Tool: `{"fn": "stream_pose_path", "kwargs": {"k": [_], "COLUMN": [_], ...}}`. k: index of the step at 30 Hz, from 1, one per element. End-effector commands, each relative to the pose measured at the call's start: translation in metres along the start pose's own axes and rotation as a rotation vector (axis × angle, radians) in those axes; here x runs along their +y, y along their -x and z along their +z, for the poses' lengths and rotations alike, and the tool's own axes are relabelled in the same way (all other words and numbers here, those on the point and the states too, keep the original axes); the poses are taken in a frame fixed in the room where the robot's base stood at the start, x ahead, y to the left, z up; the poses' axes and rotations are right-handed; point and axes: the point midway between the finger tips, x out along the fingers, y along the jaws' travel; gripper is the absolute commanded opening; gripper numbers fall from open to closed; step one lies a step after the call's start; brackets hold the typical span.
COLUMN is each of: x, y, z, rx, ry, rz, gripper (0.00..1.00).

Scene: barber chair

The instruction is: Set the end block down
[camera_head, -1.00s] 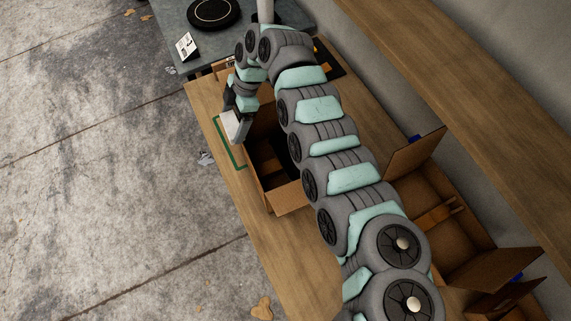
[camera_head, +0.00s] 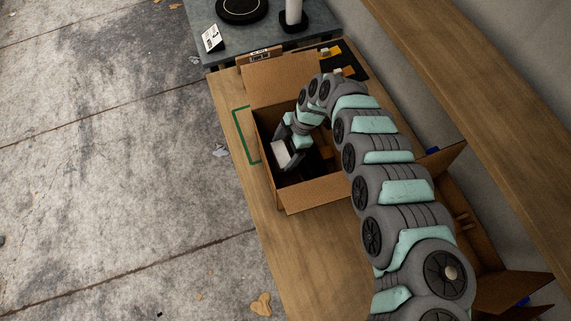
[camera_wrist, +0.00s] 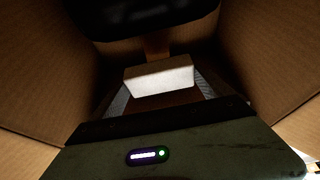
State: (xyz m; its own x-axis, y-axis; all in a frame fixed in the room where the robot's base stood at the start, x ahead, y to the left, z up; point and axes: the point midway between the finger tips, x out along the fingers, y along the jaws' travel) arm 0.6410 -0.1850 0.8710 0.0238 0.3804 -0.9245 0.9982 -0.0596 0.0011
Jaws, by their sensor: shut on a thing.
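The end block is a pale, whitish block (camera_wrist: 160,80) that shows in the wrist view between my two finger pads. In the head view my gripper (camera_head: 284,152) is inside the open cardboard box (camera_head: 318,194), near its left wall, with the pale block (camera_head: 280,154) at its end. My gripper is shut on the block. The wrist view shows brown cardboard walls around it and a strip of cardboard behind it. Whether the block touches the box floor cannot be told.
A green outline (camera_head: 238,136) marks the wooden table left of the box. A dark mat (camera_head: 349,69) with small items lies behind the box. More open boxes (camera_head: 487,232) stand at the right. A grey table with a black disc (camera_head: 241,8) is at the back.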

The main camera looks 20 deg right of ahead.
Motion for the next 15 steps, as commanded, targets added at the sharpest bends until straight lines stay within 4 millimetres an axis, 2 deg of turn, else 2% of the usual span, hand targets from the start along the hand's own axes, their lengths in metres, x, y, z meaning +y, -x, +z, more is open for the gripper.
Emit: {"fn": "stream_pose_path", "kwargs": {"k": [1,6,15], "x": [-0.001,-0.001,-0.001], "y": [-0.018,-0.051,-0.072], "z": [0.003,0.018,0.028], "rx": [0.006,0.003,0.001], "ry": [0.0,0.0,-0.001], "rz": [-0.004,-0.003,-0.002], "gripper": [0.45,0.45,0.45]}}
